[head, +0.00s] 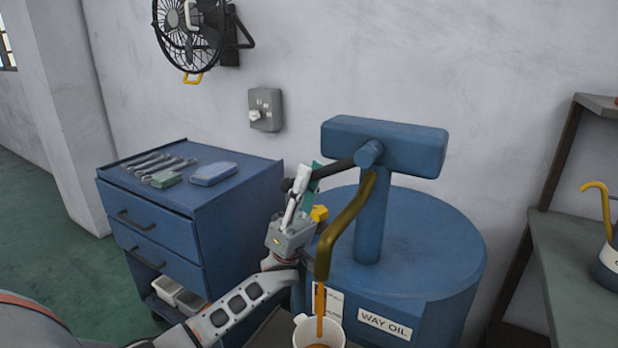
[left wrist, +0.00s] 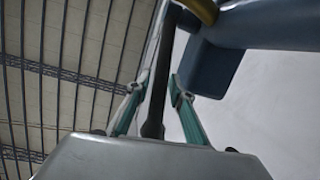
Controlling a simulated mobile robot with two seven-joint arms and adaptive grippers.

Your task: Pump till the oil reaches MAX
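The blue oil drum (head: 440,245) carries a blue pump head (head: 405,148) with a dark lever handle (head: 335,169), which points left and slightly down. My left gripper (head: 306,186) is on this lever near its knob. In the left wrist view its teal fingers (left wrist: 161,88) lie close on both sides of the dark lever (left wrist: 157,110). A brass spout (head: 345,222) curves down from the pump. An amber oil stream (head: 320,312) falls from it into a white jug (head: 299,334), with brownish oil at the bottom edge. The MAX mark is not visible. My right gripper is out of view.
A blue drawer cabinet (head: 165,235) with wrenches and a blue box (head: 213,174) stands left of the drum. A grey wall box (head: 265,109) and a fan (head: 190,30) hang behind. A shelf bench (head: 570,265) with an oil can (head: 608,262) is at right.

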